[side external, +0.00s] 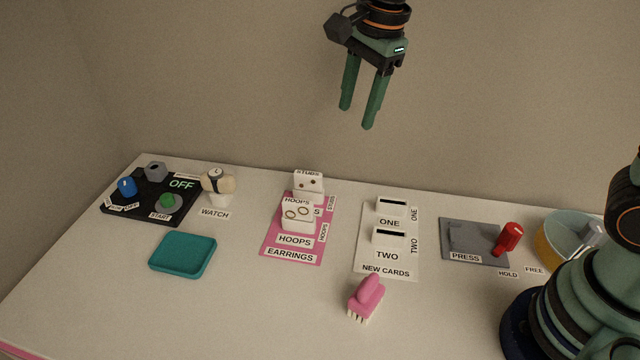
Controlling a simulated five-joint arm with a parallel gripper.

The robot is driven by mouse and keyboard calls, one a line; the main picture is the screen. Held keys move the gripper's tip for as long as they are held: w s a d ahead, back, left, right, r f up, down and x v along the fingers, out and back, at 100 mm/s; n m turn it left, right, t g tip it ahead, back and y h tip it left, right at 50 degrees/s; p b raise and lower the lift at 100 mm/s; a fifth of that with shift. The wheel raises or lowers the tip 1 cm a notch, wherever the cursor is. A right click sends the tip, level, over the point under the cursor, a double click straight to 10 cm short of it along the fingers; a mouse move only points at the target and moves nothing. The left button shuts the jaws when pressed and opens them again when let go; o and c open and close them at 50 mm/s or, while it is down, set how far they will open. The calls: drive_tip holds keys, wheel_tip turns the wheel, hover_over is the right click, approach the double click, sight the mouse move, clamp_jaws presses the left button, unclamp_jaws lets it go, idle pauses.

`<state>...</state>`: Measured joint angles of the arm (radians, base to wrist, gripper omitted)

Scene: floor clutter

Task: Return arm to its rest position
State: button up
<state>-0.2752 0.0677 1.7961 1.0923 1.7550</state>
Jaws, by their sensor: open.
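My gripper (357,122) hangs high above the table, in front of the back wall. Its two green fingers point down, stand apart and hold nothing. My arm's base stands at the right front of the table, partly cut off by the frame edge. The links between base and gripper are mostly out of the picture.
The table (110,290) bears a black panel (137,205) reading OFF, a watch on a stand (217,184), a teal tray (183,272), a pink earrings board (270,250), a card board (370,262), a pink brush (367,296), a grey press plate (470,236) with a red handle (510,235) and a round bowl (547,250).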

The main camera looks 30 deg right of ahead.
drive_tip(key=s+d+n+t, duration=0.3)
drive_tip(key=s+d+n, duration=0.8)
drive_tip(key=n, duration=0.6)
drive_tip(key=shift+s+d+r+h, duration=0.15)
drive_tip(key=shift+s+r+h, duration=0.05)
drive_tip(key=shift+s+h, duration=0.15)
idle(0.4)
